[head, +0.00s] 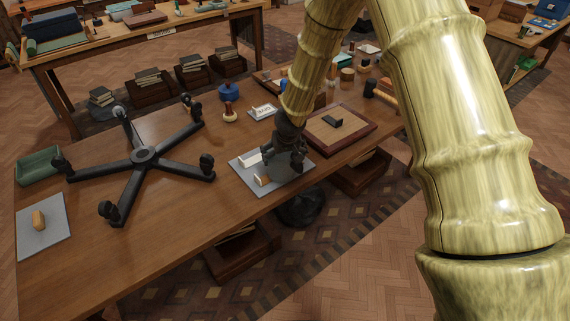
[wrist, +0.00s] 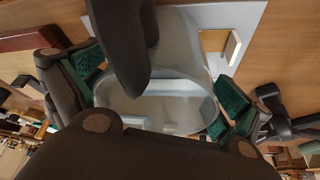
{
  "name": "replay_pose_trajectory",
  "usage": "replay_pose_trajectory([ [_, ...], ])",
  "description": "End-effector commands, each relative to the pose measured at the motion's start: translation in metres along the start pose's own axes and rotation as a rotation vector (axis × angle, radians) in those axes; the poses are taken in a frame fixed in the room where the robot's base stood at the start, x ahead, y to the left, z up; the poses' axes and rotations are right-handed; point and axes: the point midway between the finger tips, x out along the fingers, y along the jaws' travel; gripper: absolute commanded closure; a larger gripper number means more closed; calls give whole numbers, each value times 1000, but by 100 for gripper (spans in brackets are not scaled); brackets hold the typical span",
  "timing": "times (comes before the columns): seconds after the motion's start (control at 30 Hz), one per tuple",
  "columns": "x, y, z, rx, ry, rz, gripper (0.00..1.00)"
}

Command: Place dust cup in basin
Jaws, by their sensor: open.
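The dust cup (wrist: 165,105) appears to be the clear, pale container in the wrist view, between my gripper's green finger pads. My gripper (wrist: 160,86) is open, with a pad on either side of the cup; I cannot tell whether they touch it. In the head view my gripper (head: 280,160) is low over a grey mat (head: 246,183) on the table, and it largely hides the cup. The basin appears to be the green, open tray (head: 38,166) at the table's far left end.
A black five-armed chair base (head: 145,158) lies between my gripper and the green tray. A small tan-and-white block (head: 262,181) sits on the mat. A framed board (head: 338,135) is right of my gripper. Another grey mat (head: 42,240) is at the left front.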

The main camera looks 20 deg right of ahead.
Motion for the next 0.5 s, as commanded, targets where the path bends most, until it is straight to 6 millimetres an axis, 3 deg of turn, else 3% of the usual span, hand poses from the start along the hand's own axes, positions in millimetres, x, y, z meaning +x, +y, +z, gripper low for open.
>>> replay_pose_trajectory([
  [0.27, 2, 0, 0, 0, 1, 0, 0],
  [0.47, 2, 0, 0, 0, 1, 0, 35],
  [0.5, 2, 0, 0, 0, 1, 0, 37],
])
